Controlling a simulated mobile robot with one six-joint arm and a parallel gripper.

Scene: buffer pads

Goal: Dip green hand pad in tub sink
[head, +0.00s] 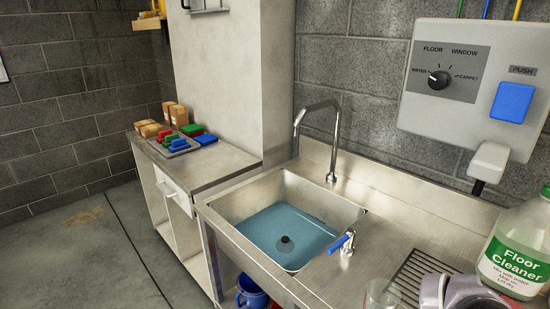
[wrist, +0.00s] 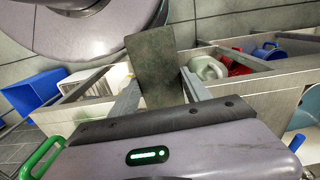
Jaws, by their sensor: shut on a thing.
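In the wrist view my gripper (wrist: 155,92) is shut on a dark, flat, grey-green pad (wrist: 150,62), which stands up between the two fingers. Its colour is dull in this light, so I cannot tell that it is the green hand pad. In the head view the tub sink (head: 230,207) holds clear blue water (head: 290,229) with a dark drain at the bottom. No pad shows in the water.
A tall faucet (head: 333,140) stands behind the sink, and a blue-handled tap (head: 345,241) is at its front right corner. A Floor Cleaner bottle (head: 518,248) and a clear glass (head: 381,294) stand at right. Brown boxes (head: 175,114) sit on the left counter.

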